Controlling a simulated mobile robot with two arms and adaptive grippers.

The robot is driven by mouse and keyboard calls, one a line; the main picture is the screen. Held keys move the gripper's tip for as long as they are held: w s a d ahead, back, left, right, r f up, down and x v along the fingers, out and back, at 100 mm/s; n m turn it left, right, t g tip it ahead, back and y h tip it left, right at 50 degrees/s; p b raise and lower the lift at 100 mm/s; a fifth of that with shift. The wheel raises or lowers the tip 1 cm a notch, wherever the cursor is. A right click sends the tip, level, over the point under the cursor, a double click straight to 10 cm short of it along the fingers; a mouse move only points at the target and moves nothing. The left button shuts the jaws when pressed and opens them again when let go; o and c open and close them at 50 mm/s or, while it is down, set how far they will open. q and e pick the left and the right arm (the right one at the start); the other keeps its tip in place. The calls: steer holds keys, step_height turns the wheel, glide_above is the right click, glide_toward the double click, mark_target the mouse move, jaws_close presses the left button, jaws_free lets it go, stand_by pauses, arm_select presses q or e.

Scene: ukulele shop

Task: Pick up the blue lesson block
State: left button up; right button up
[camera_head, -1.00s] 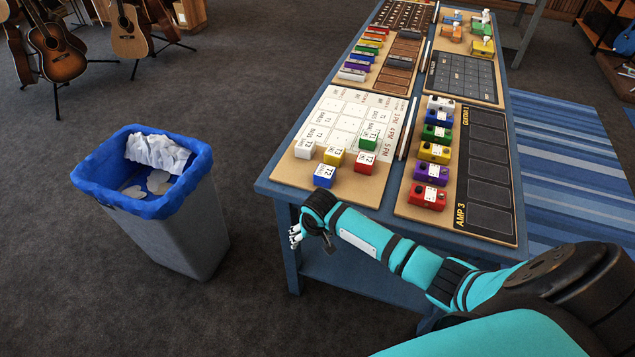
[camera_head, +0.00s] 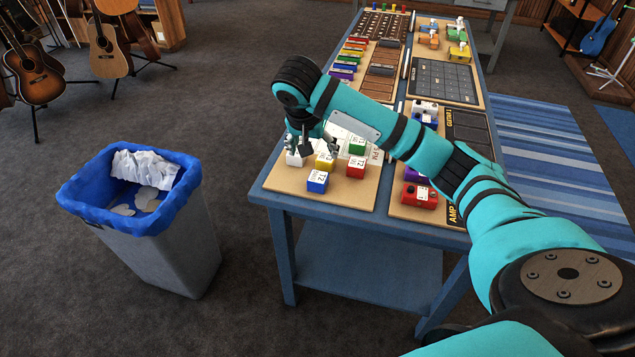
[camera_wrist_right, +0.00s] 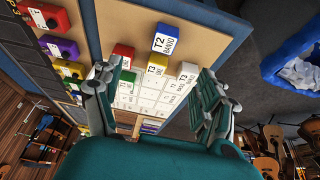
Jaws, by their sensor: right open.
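My right gripper (camera_head: 306,144) is above the board, behind the blue block and near the white block (camera_head: 294,158). In the right wrist view my right gripper (camera_wrist_right: 152,95) has its fingers wide apart with nothing held. A yellow block (camera_head: 325,161), a red block (camera_head: 356,166) and a green block (camera_head: 357,146) stand close by. My left gripper is not in view.
The blue table (camera_head: 330,211) also carries a pedal board (camera_head: 411,212) with coloured pedals on the right. A grey bin (camera_head: 170,258) with a blue liner stands on the floor at left. Guitars (camera_head: 33,73) stand at the far left.

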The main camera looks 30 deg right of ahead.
glide_above(318, 177)
steer(key=s+a, duration=0.1)
steer(key=s, duration=0.1)
step_height(318, 177, down, 10)
steer(key=shift+w+f+p, duration=0.15)
steer(key=shift+f+p, duration=0.05)
steer(key=shift+p, duration=0.25)
steer(key=shift+w+a+p+x, duration=0.15)
steer(key=shift+p+x, duration=0.05)
steer(key=shift+x, duration=1.2)
steer(key=shift+w+a+p+x, duration=0.1)
steer(key=shift+a+p+x, duration=0.1)
steer(key=shift+x, duration=1.25)
steer(key=c, duration=1.2)
steer(key=shift+r, duration=0.1)
steer(key=shift+c, duration=0.2)
